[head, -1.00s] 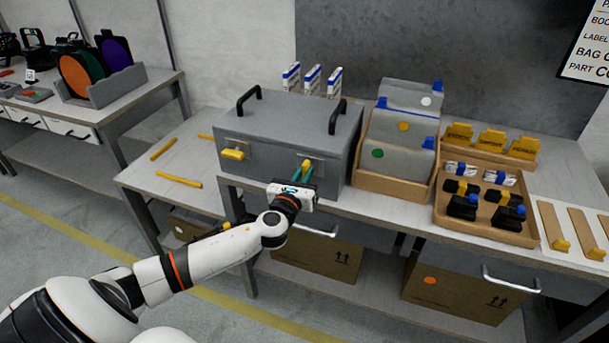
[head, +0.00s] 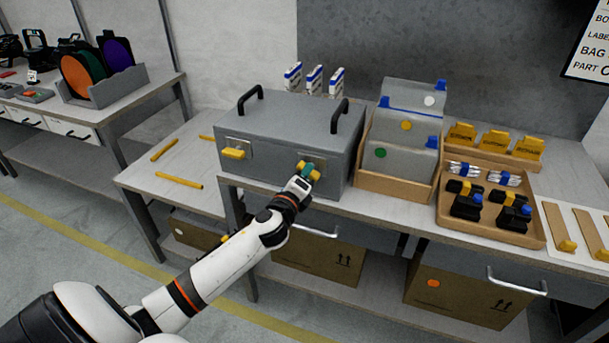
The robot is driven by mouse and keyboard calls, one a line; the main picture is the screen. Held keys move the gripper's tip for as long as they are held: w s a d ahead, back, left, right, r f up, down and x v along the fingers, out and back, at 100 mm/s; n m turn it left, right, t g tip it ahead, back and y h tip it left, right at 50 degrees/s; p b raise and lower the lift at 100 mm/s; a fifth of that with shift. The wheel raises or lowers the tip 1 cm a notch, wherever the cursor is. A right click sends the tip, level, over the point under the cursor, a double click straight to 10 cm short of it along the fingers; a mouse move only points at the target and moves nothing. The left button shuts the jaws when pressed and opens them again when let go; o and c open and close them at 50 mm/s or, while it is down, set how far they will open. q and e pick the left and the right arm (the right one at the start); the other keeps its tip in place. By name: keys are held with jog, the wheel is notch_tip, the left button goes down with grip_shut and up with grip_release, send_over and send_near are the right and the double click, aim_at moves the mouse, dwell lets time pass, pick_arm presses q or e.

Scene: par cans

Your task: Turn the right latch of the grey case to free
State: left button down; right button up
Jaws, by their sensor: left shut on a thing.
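The grey case (head: 282,125) stands on the bench with two black handles on its lid. Its left latch (head: 234,153) is yellow and lies about level on the front face. Its right latch (head: 314,174) is yellow and partly hidden by my left gripper (head: 306,172). The gripper is shut on the right latch. The visible part of that latch looks tilted, sloping down to the right. My right gripper is not in view.
A cardboard tray (head: 393,186) with grey sleeves stands right of the case. A tray of black clamps (head: 485,230) lies further right. A drawer handle (head: 315,232) juts out below the case.

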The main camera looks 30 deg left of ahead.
pick_arm(q)
jog(key=n, duration=0.6)
jog(key=shift+a+f, duration=0.1)
jog(key=shift+f, duration=0.1)
jog(key=shift+n, duration=0.3)
jog(key=c, duration=1.4)
grip_release()
jog(key=shift+s, duration=0.15)
jog(key=b+v, duration=0.1)
jog(key=v, duration=1)
jog(key=shift+s, duration=0.4)
